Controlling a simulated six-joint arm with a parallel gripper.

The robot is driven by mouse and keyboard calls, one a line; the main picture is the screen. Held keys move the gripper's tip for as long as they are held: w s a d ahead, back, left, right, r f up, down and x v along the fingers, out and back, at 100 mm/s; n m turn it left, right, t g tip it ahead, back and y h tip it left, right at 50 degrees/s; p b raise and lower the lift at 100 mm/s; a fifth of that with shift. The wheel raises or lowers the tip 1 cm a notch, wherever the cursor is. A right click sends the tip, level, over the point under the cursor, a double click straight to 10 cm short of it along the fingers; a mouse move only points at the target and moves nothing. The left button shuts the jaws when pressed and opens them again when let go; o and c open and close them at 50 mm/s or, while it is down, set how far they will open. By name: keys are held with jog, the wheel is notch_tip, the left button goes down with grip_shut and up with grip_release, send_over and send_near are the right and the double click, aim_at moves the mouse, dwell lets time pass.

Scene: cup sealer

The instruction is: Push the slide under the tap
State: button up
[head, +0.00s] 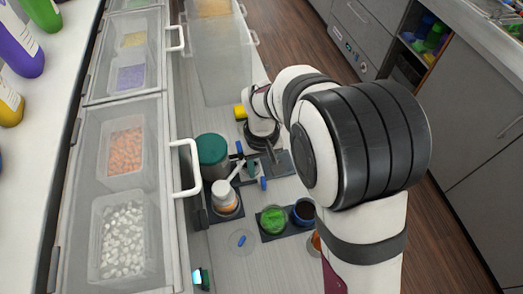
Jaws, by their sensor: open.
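My gripper (268,154) is small in the head view, pointing down over the middle of the grey work surface; its dark fingers are open. A flat grey plate (282,164) lies right beside the fingers; it may be the slide, but I cannot tell for sure. I cannot tell whether the fingers touch it. I cannot make out the tap clearly; my arm covers the right side of this area.
An orange-and-white bottle (224,194), a green-filled cup (273,219) and a blue-rimmed cup (304,211) stand in dark holders in front. A clear dish (242,241) holds a blue piece. Drawers with white handles (188,168) line the left.

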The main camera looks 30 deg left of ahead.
notch_tip(320, 180, up, 9)
dwell(0.4)
jog(key=s+d+r+m, duration=0.2)
jog(key=d+m, duration=0.1)
jog(key=d, duration=0.4)
jog(key=s+d+r+m+y, duration=0.1)
jog(key=s+d+r+m, duration=0.15)
jog(key=d, duration=0.35)
jog(key=s+d+r+m, duration=0.1)
jog(key=d+m, duration=0.2)
jog(key=d, duration=0.4)
jog(key=s+d+f+m, duration=0.2)
jog(key=s+d+m, duration=0.3)
jog(key=s, duration=0.4)
jog(key=shift+s+d+m+y, duration=0.25)
jog(key=shift+m+y, duration=0.15)
jog(key=shift+m, duration=0.15)
